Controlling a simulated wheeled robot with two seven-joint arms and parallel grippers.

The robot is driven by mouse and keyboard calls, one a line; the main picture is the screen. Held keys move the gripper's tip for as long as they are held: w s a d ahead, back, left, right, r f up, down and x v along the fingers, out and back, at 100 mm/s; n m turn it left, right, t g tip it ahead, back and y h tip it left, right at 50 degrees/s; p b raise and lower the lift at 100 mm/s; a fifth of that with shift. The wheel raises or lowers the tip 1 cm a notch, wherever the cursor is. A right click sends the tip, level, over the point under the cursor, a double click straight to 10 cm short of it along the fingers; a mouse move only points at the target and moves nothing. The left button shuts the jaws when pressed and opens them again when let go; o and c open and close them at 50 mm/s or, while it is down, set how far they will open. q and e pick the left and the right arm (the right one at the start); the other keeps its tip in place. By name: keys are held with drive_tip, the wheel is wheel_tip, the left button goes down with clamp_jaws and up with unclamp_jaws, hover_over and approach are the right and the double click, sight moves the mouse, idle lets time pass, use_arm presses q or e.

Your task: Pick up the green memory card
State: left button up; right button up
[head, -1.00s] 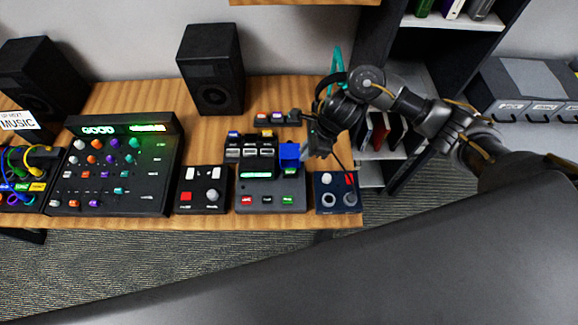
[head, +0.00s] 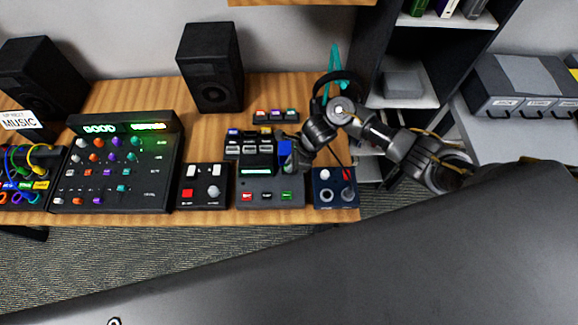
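A small item with a green top (head: 291,114), which looks like the green memory card, stands at the right end of a dark rack at the back of the table. A red-topped item (head: 261,115) and a purple-blue one (head: 277,115) stand left of it. My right gripper (head: 290,158) is in front of and below the rack, over the right side of a dark card device (head: 270,187). It is apart from the green item. A blue piece (head: 285,148) shows at its fingers; I cannot tell whether it is held. The fingers are too small to read. My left gripper is out of view.
The card device has grey slots and a lit green strip. A blue control box (head: 335,187) is right of it, a black button box (head: 203,186) left. A mixer (head: 120,168) and speaker (head: 211,67) stand farther left. Headphones (head: 338,80) on a teal stand are behind my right arm.

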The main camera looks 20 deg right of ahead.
sight(286, 165)
drive_tip(key=shift+c, duration=0.4)
clamp_jaws()
drive_tip(key=shift+r, duration=0.4)
wheel_tip(286, 165, up, 2)
drive_tip(key=shift+w+r, duration=0.1)
drive_tip(key=shift+r, duration=0.05)
drive_tip(key=s+a+r, duration=0.8)
drive_tip(key=s+r, duration=0.1)
drive_tip(key=s, duration=0.2)
drive_tip(key=shift+s+r, duration=0.25)
drive_tip(key=shift+r, duration=0.15)
